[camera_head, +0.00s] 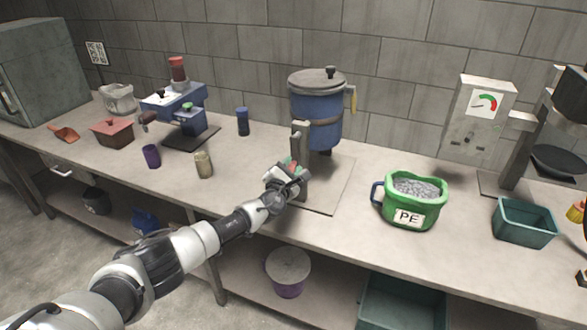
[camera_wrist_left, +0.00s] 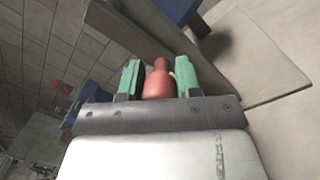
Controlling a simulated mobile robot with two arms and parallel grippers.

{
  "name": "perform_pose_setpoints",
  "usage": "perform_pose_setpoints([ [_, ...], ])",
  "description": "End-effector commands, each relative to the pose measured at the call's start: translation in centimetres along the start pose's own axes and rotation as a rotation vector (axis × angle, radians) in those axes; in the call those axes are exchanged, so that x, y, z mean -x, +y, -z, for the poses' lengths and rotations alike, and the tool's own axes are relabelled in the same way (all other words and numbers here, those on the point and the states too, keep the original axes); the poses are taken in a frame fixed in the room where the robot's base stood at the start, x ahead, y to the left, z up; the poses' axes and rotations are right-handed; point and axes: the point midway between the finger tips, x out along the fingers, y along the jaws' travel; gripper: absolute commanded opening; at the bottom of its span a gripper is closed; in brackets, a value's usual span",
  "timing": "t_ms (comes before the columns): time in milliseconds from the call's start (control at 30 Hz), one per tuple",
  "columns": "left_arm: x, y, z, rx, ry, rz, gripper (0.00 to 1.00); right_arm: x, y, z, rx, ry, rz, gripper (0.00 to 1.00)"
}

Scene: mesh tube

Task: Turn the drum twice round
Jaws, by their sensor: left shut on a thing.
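The blue drum (camera_head: 316,122) with a grey lid and a yellow side handle stands on a grey post stand (camera_head: 301,150) at the back middle of the bench. My left gripper (camera_head: 290,166) is in front of the stand, low on the drum's near side. In the left wrist view its green fingers (camera_wrist_left: 159,80) are shut on a red grip (camera_wrist_left: 158,83), which looks like the drum's crank handle. The rest of the crank is hidden by the gripper and the post.
A green PE bucket (camera_head: 413,213) of grey pellets stands right of the stand, with a teal bin (camera_head: 523,222) beyond. A tan jar (camera_head: 203,164) and a purple cup (camera_head: 151,156) stand left of my arm. A gauge machine (camera_head: 480,118) is at the back right.

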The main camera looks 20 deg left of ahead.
Motion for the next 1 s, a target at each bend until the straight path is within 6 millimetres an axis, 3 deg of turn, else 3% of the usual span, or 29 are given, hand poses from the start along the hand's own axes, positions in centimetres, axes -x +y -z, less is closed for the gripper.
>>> perform_pose_setpoints([
  [533,0.03,0.05,0.23,-0.022,0.000,0.002,0.00,-0.03,-0.25,0.08,-0.002,0.001,0.003,0.59],
  [567,0.03,0.06,0.22,-0.022,0.000,0.002,0.38,-0.03,-0.25,0.08,-0.002,0.001,0.003,0.59],
  [700,0.01,0.08,0.19,-0.022,0.000,0.001,0.59,-0.03,-0.24,0.08,-0.002,0.001,0.003,0.59],
  [1000,0.12,0.14,0.12,-0.021,-0.001,0.000,0.59,0.06,-0.22,0.09,-0.002,0.001,0.003,0.59],
])
